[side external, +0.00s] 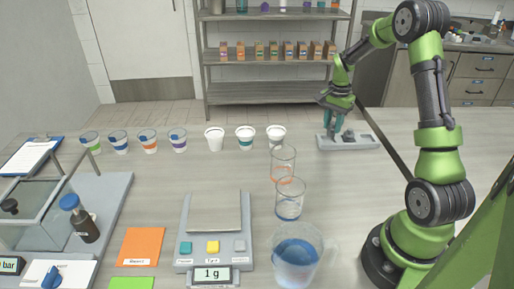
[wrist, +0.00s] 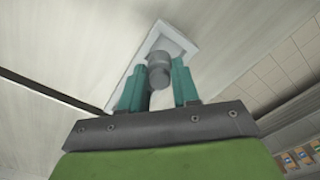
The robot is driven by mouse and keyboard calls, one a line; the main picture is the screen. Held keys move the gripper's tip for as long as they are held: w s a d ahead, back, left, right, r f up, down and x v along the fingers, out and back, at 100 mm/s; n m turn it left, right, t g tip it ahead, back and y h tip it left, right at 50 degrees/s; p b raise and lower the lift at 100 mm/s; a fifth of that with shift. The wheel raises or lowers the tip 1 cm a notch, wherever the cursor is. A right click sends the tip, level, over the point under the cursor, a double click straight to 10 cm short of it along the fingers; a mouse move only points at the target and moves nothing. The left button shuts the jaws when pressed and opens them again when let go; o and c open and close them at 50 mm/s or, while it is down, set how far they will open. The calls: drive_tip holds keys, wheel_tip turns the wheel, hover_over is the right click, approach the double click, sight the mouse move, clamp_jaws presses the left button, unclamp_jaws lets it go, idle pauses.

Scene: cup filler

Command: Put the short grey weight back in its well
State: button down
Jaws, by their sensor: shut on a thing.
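The weight holder (side external: 362,143) is a light grey block at the back right of the table, left of my arm's base. My gripper (side external: 334,128) is over its left part, pointing down, with teal fingers. In the wrist view my gripper (wrist: 159,72) is shut on the short grey weight (wrist: 158,76), a small grey cylinder between the fingertips. The holder (wrist: 183,40) lies beyond it. Another dark grey shape (wrist: 146,98) shows between the fingers, partly hidden. Whether the held weight touches the holder or a well cannot be told.
A dark rail (side external: 388,137) runs beside the holder on its right. White cups (side external: 246,138) and clear beakers (side external: 283,163) stand to the left and in front. A scale (side external: 213,262) reading 1 g and a jug of blue liquid (side external: 296,265) are nearer the front.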

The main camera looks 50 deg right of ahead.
sight(330, 131)
drive_tip(key=shift+w+d, duration=0.2)
drive_tip(key=shift+w, duration=0.05)
drive_tip(key=shift+w+d+f, duration=0.1)
drive_tip(key=shift+w+f, duration=0.05)
drive_tip(key=shift+f, duration=1.65)
drive_tip(key=c, duration=0.8)
unclamp_jaws()
drive_tip(key=shift+f, duration=0.15)
